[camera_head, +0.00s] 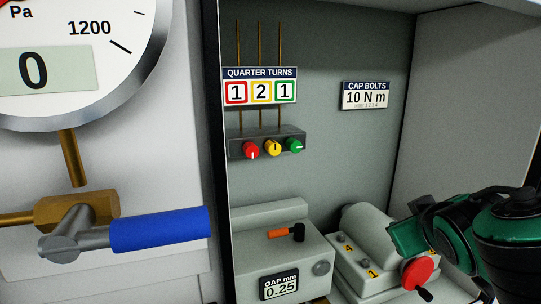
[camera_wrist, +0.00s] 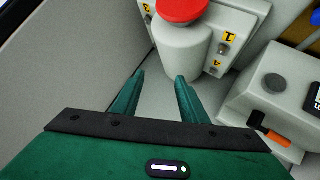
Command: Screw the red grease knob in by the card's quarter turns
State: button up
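The red grease knob (camera_head: 251,149) is the leftmost of three knobs on a grey block (camera_head: 238,148) on the cabinet's back wall; its pale mark points down. The yellow knob (camera_head: 273,147) and green knob (camera_head: 295,146) sit to its right; the green one's mark points right. The QUARTER TURNS card (camera_head: 260,105) above shows red 1, yellow 2, green 1. My gripper (camera_wrist: 160,76) is open in the wrist view, with nothing seen between its green fingers. In the head view it is at the lower right, well away from the red knob.
A blue-handled valve (camera_head: 160,230) and gauge (camera_head: 70,120) are outside, left of the cabinet's dark edge.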

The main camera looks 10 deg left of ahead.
jog(key=s+a+r+n+t+y, duration=0.1)
jog(key=a+r+n+y, duration=0.15)
jog(key=a, duration=0.35)
jog(key=s+a+r+n+t+y, duration=0.1)
jog(key=s+a+r+t, duration=0.15)
jog(key=a, duration=0.35)
jog(key=n+y, duration=0.5)
jog(key=y, duration=0.2)
send_near(253, 153)
jog(key=x, duration=0.9)
jog(key=shift+w, duration=0.15)
